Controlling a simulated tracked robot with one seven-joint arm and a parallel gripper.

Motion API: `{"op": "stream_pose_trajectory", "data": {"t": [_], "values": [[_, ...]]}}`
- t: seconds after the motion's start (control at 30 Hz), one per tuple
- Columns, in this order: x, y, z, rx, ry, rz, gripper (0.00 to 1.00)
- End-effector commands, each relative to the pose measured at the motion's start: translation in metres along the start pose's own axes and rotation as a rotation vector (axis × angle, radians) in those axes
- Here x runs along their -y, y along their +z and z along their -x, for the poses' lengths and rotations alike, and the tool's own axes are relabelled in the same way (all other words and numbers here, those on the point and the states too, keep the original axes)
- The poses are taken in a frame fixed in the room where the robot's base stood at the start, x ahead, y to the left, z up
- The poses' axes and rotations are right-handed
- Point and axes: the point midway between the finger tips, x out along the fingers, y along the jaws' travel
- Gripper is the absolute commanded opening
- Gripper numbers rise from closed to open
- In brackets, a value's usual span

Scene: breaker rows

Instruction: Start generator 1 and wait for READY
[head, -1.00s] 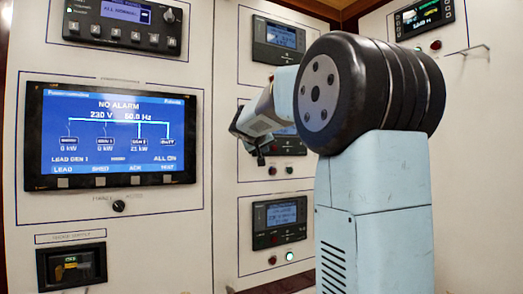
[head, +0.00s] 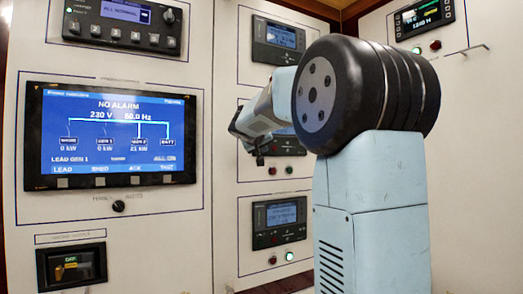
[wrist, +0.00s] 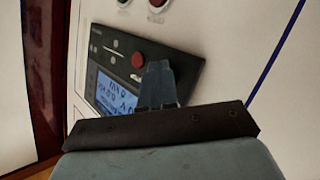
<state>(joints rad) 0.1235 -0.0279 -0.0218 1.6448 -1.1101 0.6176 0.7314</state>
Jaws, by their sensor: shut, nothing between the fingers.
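My gripper (wrist: 158,82) is shut and empty in the wrist view. Its tips are in front of a dark controller (wrist: 100,52) with a lit blue display and a round red button (wrist: 138,60). The red button shows just left of the tips; I cannot tell whether they touch the panel. In the head view my gripper (head: 260,158) is before the middle controller (head: 291,145), which my arm partly hides. The large screen (head: 112,135) reads NO ALARM, 230 V, 50.0 Hz, and GEN 1 at 0 kW. No READY text is legible.
Similar controllers sit above (head: 278,38) and below (head: 280,215); a green lamp (head: 289,256) glows under the lower one. A small display (head: 424,17) is at upper right, above a thin rod (head: 468,49) sticking out from the wall.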

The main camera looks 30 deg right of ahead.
Motion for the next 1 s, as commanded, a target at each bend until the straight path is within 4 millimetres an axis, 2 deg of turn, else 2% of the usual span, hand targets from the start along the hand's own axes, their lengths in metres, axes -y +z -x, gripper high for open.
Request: {"op": "stream_pose_trajectory", "data": {"t": [0.3, 0.77, 1.0], "values": [[-0.007, 0.007, 0.009, 0.000, 0.000, 0.000, 0.00], [-0.009, 0.009, 0.012, 0.001, 0.000, 0.000, 0.00], [-0.017, 0.017, 0.024, 0.000, 0.001, 0.000, 0.00]]}}
